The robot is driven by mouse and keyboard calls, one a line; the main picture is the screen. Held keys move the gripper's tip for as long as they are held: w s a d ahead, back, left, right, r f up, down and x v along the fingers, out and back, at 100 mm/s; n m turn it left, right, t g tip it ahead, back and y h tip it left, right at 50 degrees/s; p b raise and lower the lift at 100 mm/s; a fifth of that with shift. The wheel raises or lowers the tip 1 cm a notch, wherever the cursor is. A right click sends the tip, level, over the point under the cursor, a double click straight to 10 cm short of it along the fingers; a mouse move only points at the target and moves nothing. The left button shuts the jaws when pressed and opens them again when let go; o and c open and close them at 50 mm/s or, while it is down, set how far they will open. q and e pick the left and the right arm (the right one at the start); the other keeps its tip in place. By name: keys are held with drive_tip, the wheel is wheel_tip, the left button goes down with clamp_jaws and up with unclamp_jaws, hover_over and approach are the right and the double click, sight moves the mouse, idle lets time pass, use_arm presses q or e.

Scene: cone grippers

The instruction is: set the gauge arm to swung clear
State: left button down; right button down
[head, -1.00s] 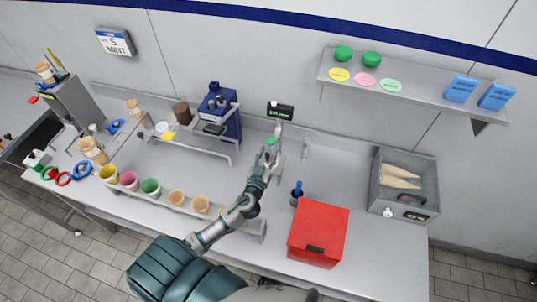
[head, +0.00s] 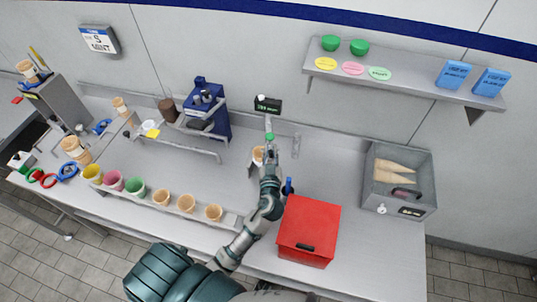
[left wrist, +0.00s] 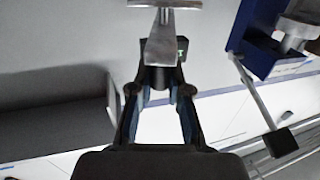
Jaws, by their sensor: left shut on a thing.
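The gauge stands at the back of the counter, with a small dark display (head: 268,104) whose green text I cannot read. A grey metal arm (head: 269,124) comes from below the display toward the front. My left gripper (head: 269,150) is at the front end of this arm, near a small green spot. In the left wrist view the grey metal arm (left wrist: 160,48) runs down between my left fingers (left wrist: 160,82), which are shut on its dark end. A pale cone cup (head: 258,154) stands just left of the gripper, partly hidden by it. My right gripper is not in view.
A blue machine (head: 206,110) stands to the left. A clear upright tube (head: 296,146) is close on the right. A red box (head: 309,231) and a blue-handled thing (head: 288,186) are in front at right. A grey bin (head: 399,180) holds cones.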

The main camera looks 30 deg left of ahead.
use_arm(q)
drive_tip(key=shift+s+a+r, duration=0.1)
drive_tip(key=shift+s+a, duration=0.2)
drive_tip(key=shift+a, duration=0.35)
drive_tip(key=c, duration=1.2)
unclamp_jaws()
drive_tip(key=shift+a, duration=0.2)
drive_tip(key=shift+o, duration=0.5)
drive_tip(key=shift+w+d, duration=0.15)
drive_tip(key=shift+d, duration=0.4)
drive_tip(key=shift+s+d, duration=0.25)
drive_tip(key=shift+s, duration=0.1)
drive_tip(key=v, duration=1.1)
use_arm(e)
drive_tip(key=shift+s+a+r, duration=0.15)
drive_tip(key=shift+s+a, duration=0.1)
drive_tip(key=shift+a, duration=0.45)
